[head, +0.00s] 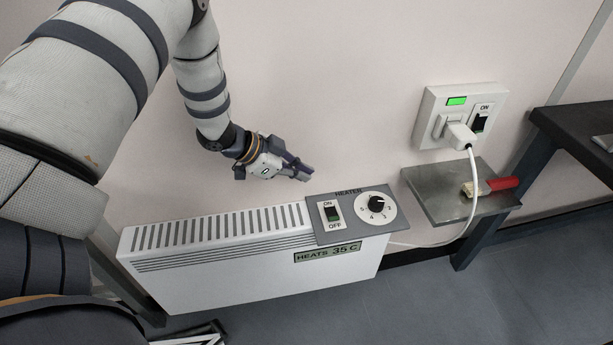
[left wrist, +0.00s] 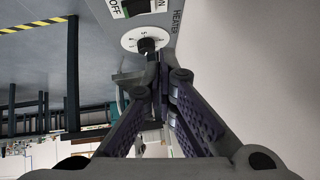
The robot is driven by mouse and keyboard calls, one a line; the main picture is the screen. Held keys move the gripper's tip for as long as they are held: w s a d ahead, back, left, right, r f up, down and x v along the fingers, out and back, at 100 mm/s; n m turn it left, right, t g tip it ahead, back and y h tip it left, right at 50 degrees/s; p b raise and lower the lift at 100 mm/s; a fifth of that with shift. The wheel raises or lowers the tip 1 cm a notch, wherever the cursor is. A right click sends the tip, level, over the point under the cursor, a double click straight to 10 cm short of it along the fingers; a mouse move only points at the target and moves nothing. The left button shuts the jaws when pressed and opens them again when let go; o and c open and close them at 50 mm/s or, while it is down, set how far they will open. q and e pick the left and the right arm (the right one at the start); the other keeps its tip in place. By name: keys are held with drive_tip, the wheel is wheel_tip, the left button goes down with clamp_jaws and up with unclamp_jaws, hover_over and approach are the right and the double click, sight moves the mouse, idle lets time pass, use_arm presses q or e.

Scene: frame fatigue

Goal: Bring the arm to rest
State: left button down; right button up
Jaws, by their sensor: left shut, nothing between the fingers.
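My left gripper (head: 303,172) is shut and empty, held in the air above the white heater (head: 220,258), just behind and above the left end of its grey control panel (head: 318,235). In the left wrist view its fingertips (left wrist: 158,65) meet in front of the heater's dial (left wrist: 146,41). In the head view the dial (head: 377,204) and an ON/OFF rocker switch (head: 332,213) sit apart from the fingers. My right gripper is not in view.
A wall socket (head: 437,122) with a lit green indicator holds a white plug (head: 460,136); its cord hangs down towards the heater. A metal shelf (head: 437,203) carries a red-handled brush (head: 497,184). A dark table (head: 570,125) stands at right. Wall space above the heater is clear.

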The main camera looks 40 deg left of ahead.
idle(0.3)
use_arm(q)
drive_tip(key=s+d+f+n+g+y, duration=0.1)
drive_tip(key=s+d+f+n+g, duration=0.1)
drive_tip(key=s+d+f, duration=0.3)
drive_tip(key=s+d+f+n+g, duration=0.1)
drive_tip(key=s+d+f+n, duration=0.15)
drive_tip(key=s, duration=0.55)
drive_tip(key=s+d+f+n+g+y, duration=0.1)
drive_tip(key=s+d+f+n+g, duration=0.1)
drive_tip(key=s+d+f, duration=0.3)
drive_tip(key=s+r+n+g+y, duration=0.1)
drive_tip(key=s+g, duration=0.1)
drive_tip(key=s, duration=0.9)
drive_tip(key=s+r+n+g+y+p, duration=0.1)
drive_tip(key=s+g, duration=0.2)
drive_tip(key=s, duration=0.8)
drive_tip(key=shift+d+r+n+y, duration=0.15)
drive_tip(key=shift+n+y, duration=0.2)
drive_tip(key=shift+y, duration=0.05)
